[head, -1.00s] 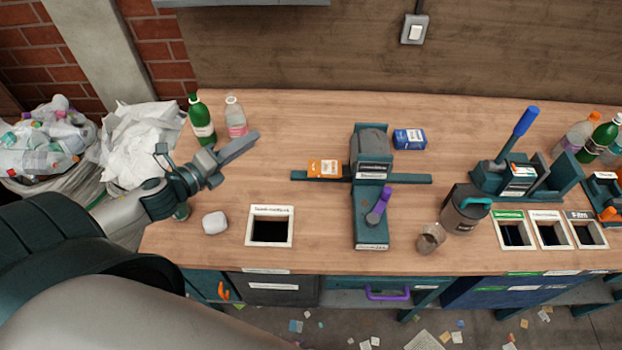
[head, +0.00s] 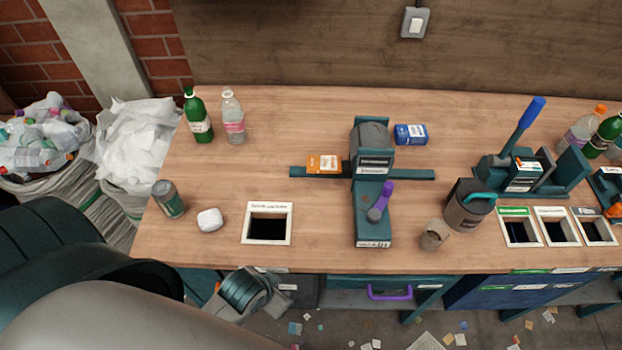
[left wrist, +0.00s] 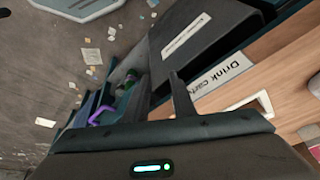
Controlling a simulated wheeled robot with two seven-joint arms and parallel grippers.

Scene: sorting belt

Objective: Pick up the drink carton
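Two small carton-like boxes are on the workbench: an orange one with a white label (head: 324,164) on the left end of the dark green bar, and a blue-and-white one (head: 410,135) behind and right of the middle device. I cannot read which is the drink carton. My left gripper is low at the bench's front edge, left of centre; in the head view its fingers are not clear. In the left wrist view its fingers (left wrist: 183,100) show as one dark prong with nothing held, beside the "Drink cartons" label. My right gripper is in neither view.
A framed hole (head: 246,240) opens in the bench top. A white lump (head: 209,219), a can (head: 168,199), a green bottle (head: 199,118) and a clear bottle (head: 233,120) stand left. The middle device (head: 373,215), a jug (head: 467,206) and a cup (head: 434,235) stand right.

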